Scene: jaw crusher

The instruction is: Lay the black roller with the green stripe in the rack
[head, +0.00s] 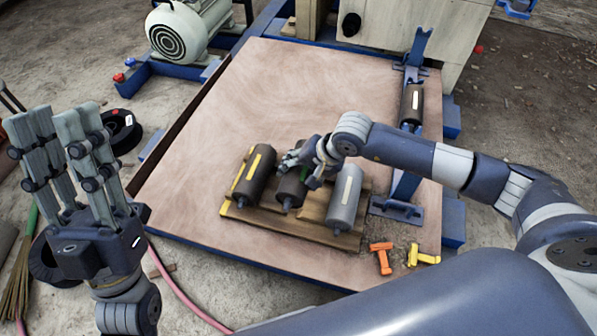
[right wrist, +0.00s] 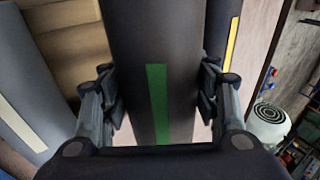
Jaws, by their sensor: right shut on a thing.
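The black roller with the green stripe (head: 290,190) is the middle one of three over a wooden pallet (head: 318,234). My right gripper (head: 303,171) is shut on it from above and hides part of it. In the right wrist view the roller's green stripe (right wrist: 158,100) runs between the two fingers. I cannot tell whether the roller touches the pallet. The blue rack (head: 404,188) stands at the right of the board, with a dark roller with a white label (head: 411,104) in its far part. My left gripper (head: 72,150) is open and empty, fingers up, at the far left.
A yellow-striped black roller (head: 254,176) and a grey roller (head: 344,197) lie on either side on the pallet. Orange (head: 382,258) and yellow (head: 424,256) T-shaped pieces lie near the rack's front. The board's left and back area is clear.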

